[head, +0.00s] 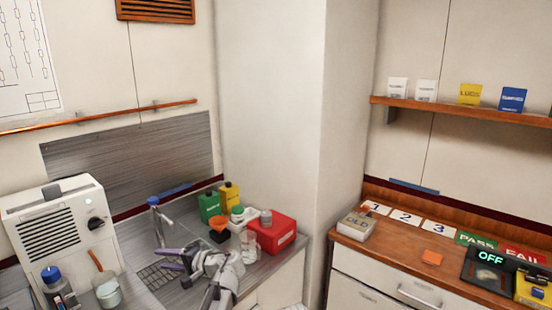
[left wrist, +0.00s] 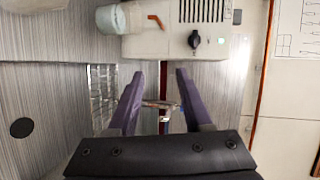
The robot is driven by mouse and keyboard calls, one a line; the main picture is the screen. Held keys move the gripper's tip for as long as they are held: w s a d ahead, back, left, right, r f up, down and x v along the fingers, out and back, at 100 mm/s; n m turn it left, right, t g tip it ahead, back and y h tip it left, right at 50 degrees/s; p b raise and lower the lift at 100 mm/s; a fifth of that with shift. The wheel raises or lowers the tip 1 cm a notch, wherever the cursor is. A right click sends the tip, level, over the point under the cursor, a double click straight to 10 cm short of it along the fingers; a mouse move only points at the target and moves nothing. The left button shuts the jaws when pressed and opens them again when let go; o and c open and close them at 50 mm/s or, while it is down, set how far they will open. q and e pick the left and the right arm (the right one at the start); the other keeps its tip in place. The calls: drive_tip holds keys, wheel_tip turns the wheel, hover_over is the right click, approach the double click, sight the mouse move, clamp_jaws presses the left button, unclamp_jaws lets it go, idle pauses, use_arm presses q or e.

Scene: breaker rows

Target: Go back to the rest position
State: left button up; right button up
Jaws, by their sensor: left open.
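My left gripper (head: 167,264) is open and empty, its two purple fingers spread over the grey counter near the sink grate. It also shows in the left wrist view (left wrist: 160,75), with nothing held between the fingers. A metal tap (left wrist: 160,104) shows beyond the gap between them; the same tap (head: 157,222) stands behind the gripper in the head view. The white machine (left wrist: 195,40) with a dark knob and green light lies farther off. My right gripper is in neither view.
A blue-capped jar (head: 55,283) and a beaker (head: 107,291) stand left. A wooden bench (head: 400,245) is at the right.

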use_arm(q)
drive_tip(key=s+d+f+g+h, duration=0.2)
drive_tip(key=s+d+f+h, duration=0.4)
drive_tip(key=s+d, duration=0.5)
drive_tip(key=s+d+f+g+h, duration=0.3)
drive_tip(key=s+d+f+h, duration=0.4)
drive_tip(key=s+d+f, duration=0.4)
drive_tip(key=s+d, duration=0.1)
drive_tip(key=d, duration=0.2)
drive_tip(key=shift+s+d+f+m+h, duration=0.25)
drive_tip(key=shift+s+d+m+h, duration=0.05)
drive_tip(key=shift+d, duration=0.1)
